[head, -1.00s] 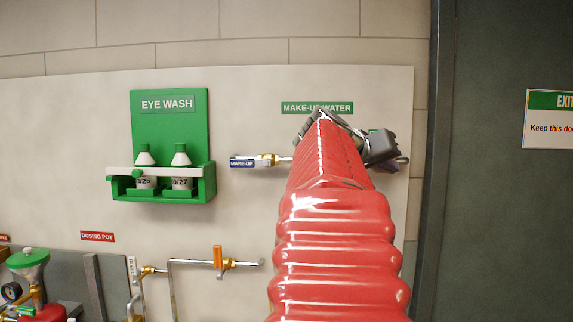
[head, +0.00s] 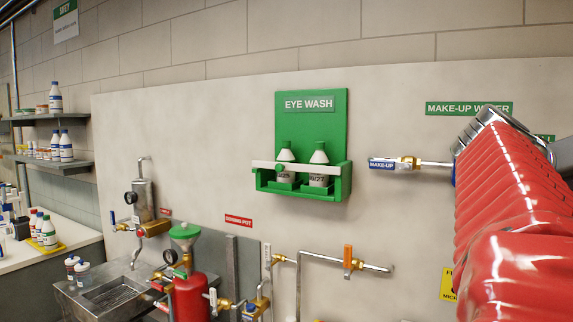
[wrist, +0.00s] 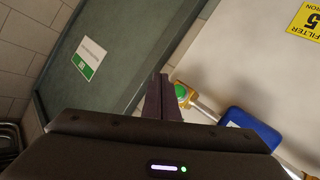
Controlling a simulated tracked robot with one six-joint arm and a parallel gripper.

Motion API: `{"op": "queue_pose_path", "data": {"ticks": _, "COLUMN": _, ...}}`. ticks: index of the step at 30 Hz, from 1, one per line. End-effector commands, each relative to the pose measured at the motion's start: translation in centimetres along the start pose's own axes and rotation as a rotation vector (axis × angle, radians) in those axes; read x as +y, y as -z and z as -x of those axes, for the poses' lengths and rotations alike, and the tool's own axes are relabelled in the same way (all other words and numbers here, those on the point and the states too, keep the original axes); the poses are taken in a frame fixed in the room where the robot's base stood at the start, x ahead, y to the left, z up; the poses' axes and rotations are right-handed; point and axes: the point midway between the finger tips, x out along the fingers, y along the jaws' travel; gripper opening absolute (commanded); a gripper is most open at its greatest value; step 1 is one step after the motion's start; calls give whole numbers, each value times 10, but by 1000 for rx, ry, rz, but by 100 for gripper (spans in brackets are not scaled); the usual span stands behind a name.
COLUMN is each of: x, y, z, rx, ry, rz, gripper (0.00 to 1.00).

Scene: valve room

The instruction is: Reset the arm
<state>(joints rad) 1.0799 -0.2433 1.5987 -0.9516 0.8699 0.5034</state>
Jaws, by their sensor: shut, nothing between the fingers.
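My arm (head: 510,205), in its red ribbed sleeve, reaches up and forward along the right edge of the head view. The sleeve hides its far end, and only grey wrist parts show at the top, so the fingers cannot be seen there. In the wrist view my gripper (wrist: 160,98) shows its dark fingers together, empty, at the middle of the picture. A pipe fitting with a green knob (wrist: 182,95) appears just right of the fingers; I cannot tell the gap.
The make-up water pipe (head: 432,163) runs behind my arm. The green eye wash holder (head: 312,105) hangs left of it. Below are an orange-handled valve (head: 348,258) and a red dosing pot (head: 190,295). Shelves (head: 50,118) stand far left. The wrist view shows a green door (wrist: 110,60).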

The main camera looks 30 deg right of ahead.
Motion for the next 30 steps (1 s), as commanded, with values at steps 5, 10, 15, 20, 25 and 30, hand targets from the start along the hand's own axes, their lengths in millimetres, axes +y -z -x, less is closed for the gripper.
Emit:
{"op": "queue_pose_path", "data": {"ticks": 5, "x": 0, "y": 0, "z": 0, "rx": 0, "ry": 0, "rz": 0, "gripper": 0}}
{"op": "queue_pose_path", "data": {"ticks": 10, "x": -3, "y": 0, "z": 1, "rx": 1, "ry": 6, "rz": 3, "gripper": 0}}
{"op": "queue_pose_path", "data": {"ticks": 15, "x": -35, "y": -2, "z": 11, "rx": 8, "ry": 78, "rz": 36, "gripper": 0}}
{"op": "queue_pose_path", "data": {"ticks": 20, "x": -98, "y": -8, "z": 36, "rx": 29, "ry": 223, "rz": 106, "gripper": 0}}
{"op": "queue_pose_path", "data": {"ticks": 25, "x": -171, "y": -21, "z": 77, "rx": 58, "ry": 400, "rz": 198, "gripper": 0}}
{"op": "queue_pose_path", "data": {"ticks": 30, "x": -234, "y": -40, "z": 126, "rx": 91, "ry": 570, "rz": 287, "gripper": 0}}
